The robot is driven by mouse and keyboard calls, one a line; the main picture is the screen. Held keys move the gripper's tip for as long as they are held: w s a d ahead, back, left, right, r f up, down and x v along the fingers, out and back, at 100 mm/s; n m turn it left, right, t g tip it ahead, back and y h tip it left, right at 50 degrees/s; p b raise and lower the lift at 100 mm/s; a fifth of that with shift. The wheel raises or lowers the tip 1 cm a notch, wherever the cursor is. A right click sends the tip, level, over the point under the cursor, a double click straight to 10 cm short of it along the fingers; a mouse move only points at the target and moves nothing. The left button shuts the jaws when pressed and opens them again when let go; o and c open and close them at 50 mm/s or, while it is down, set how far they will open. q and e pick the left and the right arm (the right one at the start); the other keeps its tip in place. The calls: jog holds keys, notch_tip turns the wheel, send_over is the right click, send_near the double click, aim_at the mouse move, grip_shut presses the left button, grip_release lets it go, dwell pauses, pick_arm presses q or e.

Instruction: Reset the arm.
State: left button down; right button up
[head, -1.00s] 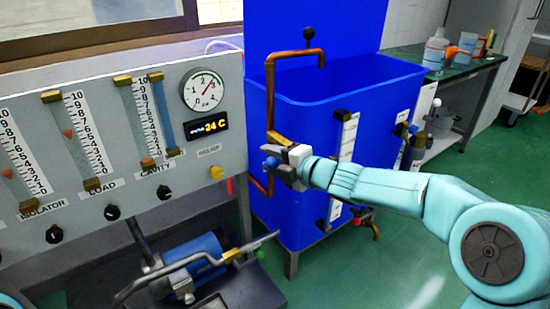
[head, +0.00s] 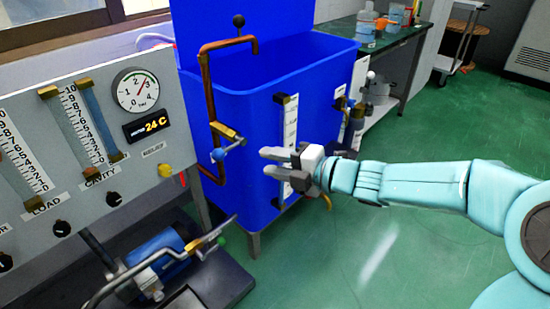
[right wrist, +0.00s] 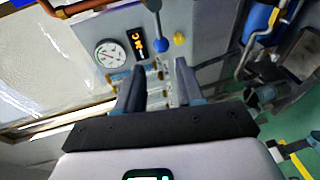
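My right gripper (head: 268,162) reaches in from the right in the head view, in front of the blue tank (head: 260,110). It is open and empty, with a gap between its fingers; the right wrist view also shows the fingers (right wrist: 157,78) apart. A brass valve (head: 226,132) on the copper pipe (head: 207,85) has a lever with a blue ball knob (head: 217,155). The knob is left of my fingertips and apart from them. In the right wrist view the lever and its blue ball (right wrist: 152,5) show beyond the fingers. My left gripper is not visible.
The grey panel (head: 180,105) with flow tubes, a pressure gauge (head: 140,90) and a 24 C display (head: 148,126) stands at left. A blue pump (head: 157,250) with pipework sits below. A green bench (head: 395,40) holds bottles at the back.

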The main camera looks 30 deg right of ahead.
dwell(0.5)
jog(key=s+a+f+m+g, duration=0.15)
jog(key=a+f+m, duration=0.3)
jog(key=f, duration=0.75)
jog(key=s+a+f+m+g, duration=0.1)
jog(key=a+f+m+g, duration=0.35)
jog(key=f, duration=0.75)
jog(key=s+a+f+m+g+h, duration=0.2)
jog(key=s+f+m+g+h, duration=0.3)
jog(key=s+f+m, duration=1.25)
notch_tip(320, 180, up, 30)
jog(key=s+g+p, duration=0.2)
jog(key=s+p, duration=0.1)
jog(key=p, duration=2.7)
jog(key=shift+a+y+p, duration=0.3)
jog(key=shift+a, duration=0.05)
